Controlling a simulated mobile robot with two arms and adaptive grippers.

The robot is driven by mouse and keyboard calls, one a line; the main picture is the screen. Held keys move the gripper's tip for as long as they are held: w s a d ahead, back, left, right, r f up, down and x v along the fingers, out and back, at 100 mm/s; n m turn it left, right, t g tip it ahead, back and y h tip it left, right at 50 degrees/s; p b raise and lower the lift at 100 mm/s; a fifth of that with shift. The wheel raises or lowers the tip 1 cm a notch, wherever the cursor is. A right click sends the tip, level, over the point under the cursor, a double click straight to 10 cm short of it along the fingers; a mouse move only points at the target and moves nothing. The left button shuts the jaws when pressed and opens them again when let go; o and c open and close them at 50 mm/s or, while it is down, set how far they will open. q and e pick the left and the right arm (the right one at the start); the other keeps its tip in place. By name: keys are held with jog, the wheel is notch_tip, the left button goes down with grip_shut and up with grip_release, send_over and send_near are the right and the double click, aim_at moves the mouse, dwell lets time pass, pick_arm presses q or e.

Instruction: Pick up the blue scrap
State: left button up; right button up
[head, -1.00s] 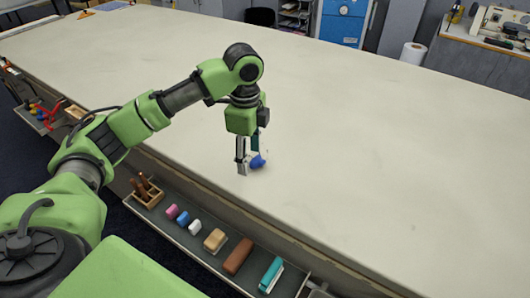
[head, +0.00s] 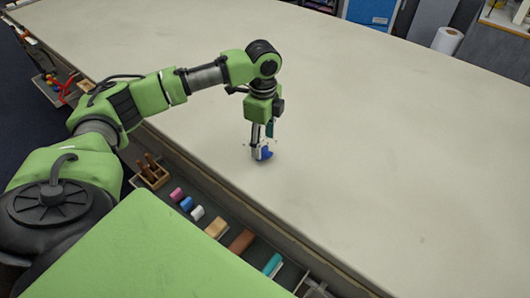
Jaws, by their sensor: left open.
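The blue scrap (head: 266,154) is a small crumpled blue piece on the pale table (head: 380,150), near its front edge. My left gripper (head: 262,152) points down right at the scrap, its fingers close around or in front of it. The fingers are open and hide part of the scrap. I cannot tell whether a finger touches it. My right gripper is not in view.
A tray along the table's front edge holds a wooden block with tools (head: 152,172), pink, blue and white pieces, a tan block (head: 216,227), a brown block (head: 242,241) and a teal item (head: 271,264). The tabletop around the scrap is clear.

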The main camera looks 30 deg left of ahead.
aim_at(264, 151)
pick_arm(q)
jog(key=shift+w+f+p, duration=0.2)
jog(key=shift+f+p, duration=0.35)
jog(key=shift+f, duration=0.45)
notch_tip(264, 151, down, 2)
jog(key=shift+f, duration=0.2)
jog(key=shift+w+f, duration=0.1)
jog(key=shift+f, duration=0.1)
jog(key=c, duration=0.9)
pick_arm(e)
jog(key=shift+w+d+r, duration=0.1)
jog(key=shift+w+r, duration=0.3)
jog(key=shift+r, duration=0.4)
